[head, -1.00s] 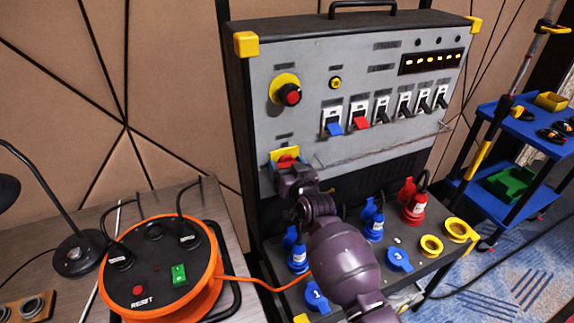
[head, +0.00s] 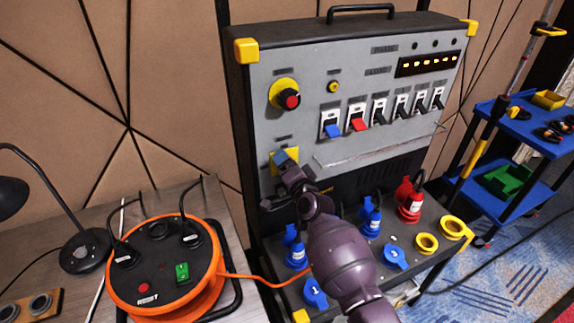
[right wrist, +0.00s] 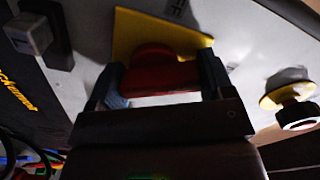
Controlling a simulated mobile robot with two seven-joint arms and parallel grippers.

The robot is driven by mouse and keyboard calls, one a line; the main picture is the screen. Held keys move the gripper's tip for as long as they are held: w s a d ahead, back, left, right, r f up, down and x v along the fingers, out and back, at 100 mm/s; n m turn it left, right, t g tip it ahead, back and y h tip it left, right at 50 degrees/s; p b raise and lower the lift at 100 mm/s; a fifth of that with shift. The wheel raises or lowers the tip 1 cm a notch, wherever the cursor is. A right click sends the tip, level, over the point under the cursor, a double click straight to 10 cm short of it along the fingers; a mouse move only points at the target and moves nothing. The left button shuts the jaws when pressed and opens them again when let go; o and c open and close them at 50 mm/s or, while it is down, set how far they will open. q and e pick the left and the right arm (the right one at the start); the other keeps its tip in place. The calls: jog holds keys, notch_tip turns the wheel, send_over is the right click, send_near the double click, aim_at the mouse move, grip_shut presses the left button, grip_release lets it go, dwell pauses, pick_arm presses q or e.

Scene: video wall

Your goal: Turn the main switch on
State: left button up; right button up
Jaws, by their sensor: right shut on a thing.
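The main switch is a red handle (right wrist: 165,75) on a yellow plate (right wrist: 150,35), low on the left of the grey panel. In the head view the plate (head: 291,154) shows around my right gripper (head: 284,165), which hides the red handle there. In the right wrist view my right gripper (right wrist: 162,65) has one dark finger on each side of the red handle and is shut on it. My left gripper is in no view.
Above the switch is a red knob on a yellow disc (head: 285,94). A row of toggle switches (head: 380,112) lies to the right. Blue and red plugs (head: 410,203) stand on the ledge below. An orange cable reel (head: 165,268) sits on the left table.

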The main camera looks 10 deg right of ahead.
jog(key=m, duration=0.5)
jog(key=shift+d+m, duration=0.15)
jog(key=shift+m, duration=0.15)
dwell(0.5)
jog(key=o, duration=0.9)
jog(key=s, duration=0.3)
jog(key=s+d, duration=0.1)
jog(key=s, duration=0.3)
jog(key=s+d, duration=0.1)
jog(key=s, duration=0.2)
jog(key=shift+s, duration=0.3)
